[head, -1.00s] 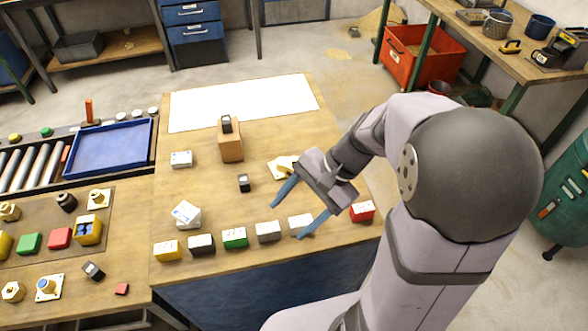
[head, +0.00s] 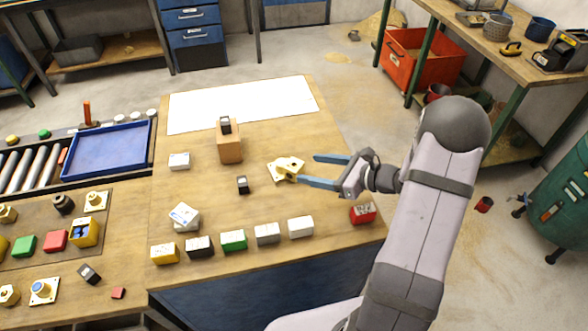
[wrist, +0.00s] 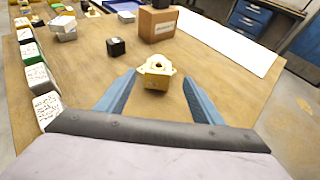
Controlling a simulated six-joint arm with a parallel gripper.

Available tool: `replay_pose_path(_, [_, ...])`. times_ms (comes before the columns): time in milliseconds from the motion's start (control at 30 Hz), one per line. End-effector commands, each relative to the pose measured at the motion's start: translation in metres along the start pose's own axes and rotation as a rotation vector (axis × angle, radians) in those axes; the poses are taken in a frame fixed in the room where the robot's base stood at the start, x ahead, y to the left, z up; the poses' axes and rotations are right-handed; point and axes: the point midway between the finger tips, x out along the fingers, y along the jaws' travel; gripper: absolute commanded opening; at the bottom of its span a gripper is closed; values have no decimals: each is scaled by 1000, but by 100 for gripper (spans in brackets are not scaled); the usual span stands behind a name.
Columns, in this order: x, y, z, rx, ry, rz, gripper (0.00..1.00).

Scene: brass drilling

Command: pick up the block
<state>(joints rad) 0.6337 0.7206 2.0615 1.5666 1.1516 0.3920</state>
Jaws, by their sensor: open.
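A pale yellow, brass-like block (head: 287,169) with rounded lobes and a hole in its top sits on the wooden table right of centre. It also shows in the wrist view (wrist: 156,71), straight ahead of the fingertips. My gripper (head: 310,169) comes from the right with its two blue fingers spread and empty. In the wrist view, my gripper (wrist: 159,77) has one fingertip to each side of the block's line, with clear gaps. The block is not held. I cannot tell the exact fingertip height above the table.
A small black block (head: 242,185) and a brown box (head: 229,146) with a dark item on top stand left of the brass-like block. A row of coloured boxes, including a white one (head: 300,227), lines the front edge. A white sheet (head: 243,103) lies behind.

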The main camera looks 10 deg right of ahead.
Motion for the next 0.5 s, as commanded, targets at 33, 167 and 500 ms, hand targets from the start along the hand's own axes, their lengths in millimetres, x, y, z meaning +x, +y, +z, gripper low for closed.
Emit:
replay_pose_path(33, [1,0,0,-1,0,1,61])
replay_pose_path(167, [8,0,2,-1,-1,3,61])
replay_pose_path(500, [23,1,1,-2,1,2,61])
